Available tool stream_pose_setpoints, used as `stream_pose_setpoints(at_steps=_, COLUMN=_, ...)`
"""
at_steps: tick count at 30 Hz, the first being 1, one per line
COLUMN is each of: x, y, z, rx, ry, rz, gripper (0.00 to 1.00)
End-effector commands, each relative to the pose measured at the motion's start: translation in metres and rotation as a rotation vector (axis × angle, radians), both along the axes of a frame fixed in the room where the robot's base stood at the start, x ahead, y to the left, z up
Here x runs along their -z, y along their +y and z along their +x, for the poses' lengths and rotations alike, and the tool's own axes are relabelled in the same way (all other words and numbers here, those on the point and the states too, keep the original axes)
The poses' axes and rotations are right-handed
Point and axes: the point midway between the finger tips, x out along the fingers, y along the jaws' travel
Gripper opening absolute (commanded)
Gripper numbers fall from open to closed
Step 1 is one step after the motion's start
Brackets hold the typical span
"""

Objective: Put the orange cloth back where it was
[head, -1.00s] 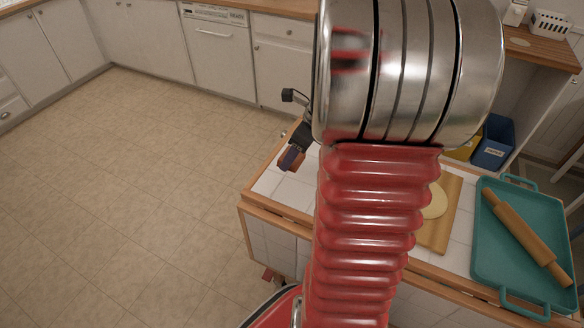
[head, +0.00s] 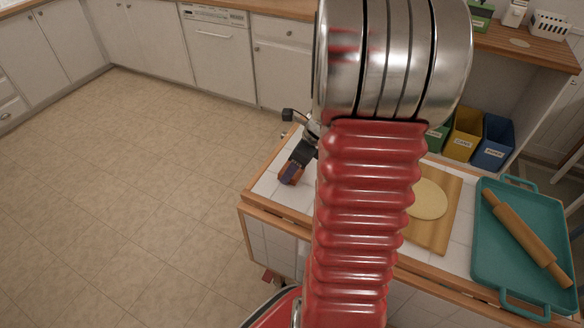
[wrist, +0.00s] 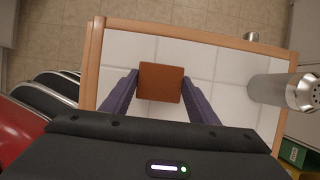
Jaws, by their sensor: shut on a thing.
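The orange cloth (wrist: 160,82), a small folded square, lies between the two purple fingers of my gripper (wrist: 160,76) in the wrist view. The fingers are shut on it, one at each side. White tiles of the island counter (wrist: 225,66) show beyond it. In the head view my gripper (head: 291,173) is over the left end of the tiled top, with a bit of orange at its tip. I cannot tell whether the cloth touches the tiles.
A metal shaker-like cylinder (wrist: 285,91) stands right of the gripper. The island also holds a wooden board (head: 438,225) with flat dough (head: 428,200) and a teal tray (head: 495,270) with a rolling pin (head: 525,237). Bins (head: 463,135) stand behind. Floor is clear at left.

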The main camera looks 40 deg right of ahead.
Motion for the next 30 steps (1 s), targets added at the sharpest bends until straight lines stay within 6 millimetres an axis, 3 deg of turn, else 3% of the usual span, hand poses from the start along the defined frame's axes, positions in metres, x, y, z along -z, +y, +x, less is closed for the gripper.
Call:
stream_pose_setpoints(at_steps=6, x=0.002, y=0.000, z=0.000, rx=0.001, ry=0.000, rz=0.001, gripper=0.30)
stream_pose_setpoints(at_steps=7, x=0.002, y=0.000, z=0.000, rx=0.001, ry=0.000, rz=0.000, gripper=0.56)
stream_pose_setpoints(at_steps=14, x=0.002, y=0.000, z=0.000, rx=0.001, ry=0.000, rz=0.000, gripper=0.72)
stream_pose_setpoints(at_steps=23, x=0.000, y=0.000, z=0.000, rx=0.000, ry=0.000, rz=-0.001, gripper=0.73)
stream_pose_setpoints(at_steps=30, x=-0.016, y=-0.003, z=-0.005, rx=0.003, ry=-0.003, rz=-0.001, gripper=0.73)
